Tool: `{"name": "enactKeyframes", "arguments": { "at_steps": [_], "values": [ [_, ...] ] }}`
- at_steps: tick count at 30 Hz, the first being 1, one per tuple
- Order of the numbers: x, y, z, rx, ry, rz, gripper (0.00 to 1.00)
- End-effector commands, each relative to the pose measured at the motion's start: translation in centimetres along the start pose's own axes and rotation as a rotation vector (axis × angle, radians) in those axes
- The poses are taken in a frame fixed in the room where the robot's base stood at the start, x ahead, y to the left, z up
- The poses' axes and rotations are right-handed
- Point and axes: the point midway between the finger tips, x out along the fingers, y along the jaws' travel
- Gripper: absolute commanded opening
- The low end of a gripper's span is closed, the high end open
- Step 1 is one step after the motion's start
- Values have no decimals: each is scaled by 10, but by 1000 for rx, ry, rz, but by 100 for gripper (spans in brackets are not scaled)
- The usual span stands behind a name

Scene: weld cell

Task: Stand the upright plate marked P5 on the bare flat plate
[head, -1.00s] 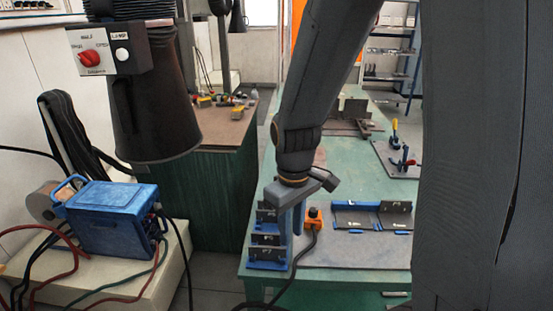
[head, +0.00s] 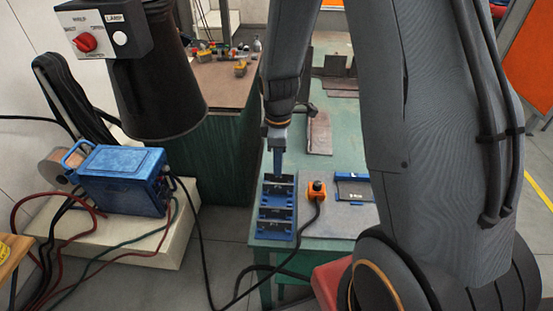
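A blue rack (head: 265,226) stands at the table's near left corner and holds several dark upright plates (head: 277,213) in slots one behind another. Their marks are too small to read, so I cannot tell which is P5. My gripper (head: 277,174) points down at the back end of the rack, at or just above the rearmost plate. Its fingers are seen edge-on, and I cannot tell whether they are open or hold a plate. A flat plate (head: 354,191) lies in a blue-edged fixture to the right, partly hidden by my arm.
An orange device (head: 317,190) with a black cable stands between rack and fixture. A brown plate (head: 318,134) lies farther back on the green table (head: 344,140). A blue welding machine (head: 122,181) stands at left; a dark hood with a switch box hangs above it.

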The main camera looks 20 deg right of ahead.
Motion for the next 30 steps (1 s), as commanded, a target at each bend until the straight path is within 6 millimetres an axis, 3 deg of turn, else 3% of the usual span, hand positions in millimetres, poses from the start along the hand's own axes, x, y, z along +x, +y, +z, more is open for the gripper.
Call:
{"name": "enactKeyframes", "arguments": {
  "at_steps": [21,30],
  "values": [
    [77,-1,-2,-3,0,-1,25],
    [87,-1,-2,-3,0,0,25]
  ]
}}
